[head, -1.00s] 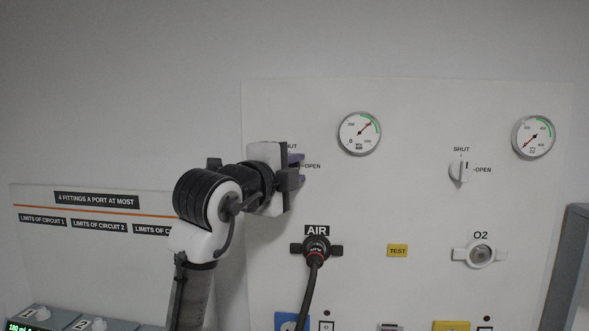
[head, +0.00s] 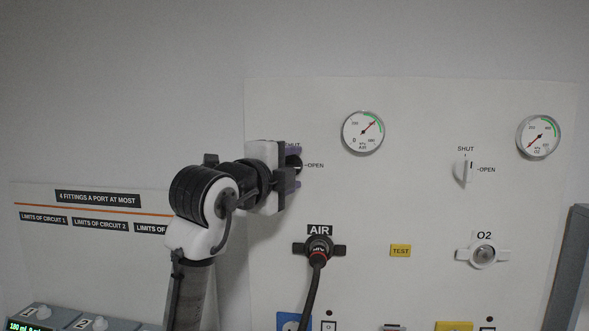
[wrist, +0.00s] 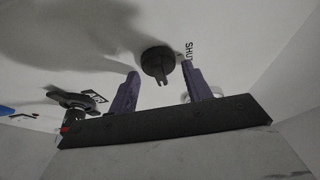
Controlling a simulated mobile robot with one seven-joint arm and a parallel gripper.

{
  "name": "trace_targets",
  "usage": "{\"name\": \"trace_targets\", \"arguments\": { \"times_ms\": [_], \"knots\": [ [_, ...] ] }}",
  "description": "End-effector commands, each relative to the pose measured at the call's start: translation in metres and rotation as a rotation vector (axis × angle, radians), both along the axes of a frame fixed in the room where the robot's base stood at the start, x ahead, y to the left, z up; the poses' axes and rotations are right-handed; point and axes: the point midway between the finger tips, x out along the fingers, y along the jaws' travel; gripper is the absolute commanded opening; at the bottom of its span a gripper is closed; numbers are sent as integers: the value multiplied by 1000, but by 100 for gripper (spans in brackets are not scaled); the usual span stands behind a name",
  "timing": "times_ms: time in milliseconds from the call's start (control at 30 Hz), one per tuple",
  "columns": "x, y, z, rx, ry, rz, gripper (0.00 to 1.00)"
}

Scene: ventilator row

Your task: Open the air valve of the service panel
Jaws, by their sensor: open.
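The air valve (head: 296,163) is a dark round knob on the service panel (head: 400,205), beside its OPEN label. In the head view my gripper mostly hides it. My gripper (head: 294,167) is open, its purple fingers either side of the knob in that view. In the wrist view the whole knob (wrist: 156,60) shows beyond the fingertips (wrist: 160,72), which appear clear of it. Its ridge points away from the lettering SHUT, seemingly toward the OPEN side.
Below the valve, the AIR port (head: 318,248) holds a dark hose. To the right are a white O2 valve (head: 461,170), the O2 gauge (head: 538,136) and the O2 port (head: 483,254). A limits sign (head: 95,215) stands left.

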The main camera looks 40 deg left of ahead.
Motion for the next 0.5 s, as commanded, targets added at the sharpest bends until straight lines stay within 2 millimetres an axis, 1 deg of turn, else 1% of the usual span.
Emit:
{"name": "trace_targets", "arguments": {
  "times_ms": [167, 267, 367, 467, 500],
  "knots": [
    [1, -3, 0, 3, 1, -5, 49],
    [-2, -4, 0, 4, 1, -6, 49],
    [-13, -5, -1, 4, 0, -4, 49],
    [-31, -9, -2, 6, -1, -4, 49],
    [-40, -10, -2, 6, -2, -3, 49]
  ]
}}
